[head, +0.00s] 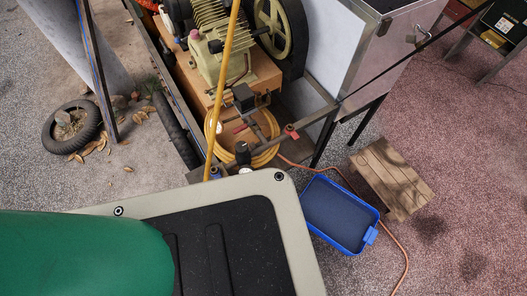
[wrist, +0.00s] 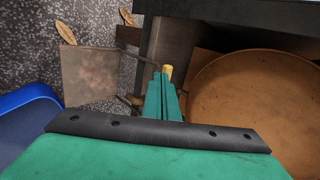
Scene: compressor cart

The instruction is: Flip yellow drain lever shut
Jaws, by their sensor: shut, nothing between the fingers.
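My gripper (wrist: 165,80) shows in the wrist view as green fingers closed together, with nothing seen held between them. A small yellow piece (wrist: 168,71), which looks like the tip of the drain lever, shows just beyond the fingertips. Most of it is hidden behind the fingers, so I cannot tell whether they touch it or how the lever is turned. In the head view I cannot make out the drain lever, and my gripper is out of sight; my own green arm and base cover the lower left.
The compressor (head: 215,50) stands on the cart with a coiled yellow hose (head: 267,152) beside it. A blue tray (head: 338,213) and a wooden stool (head: 392,175) are on the ground to the right. A large round brown surface (wrist: 260,100) fills the wrist view's right side.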

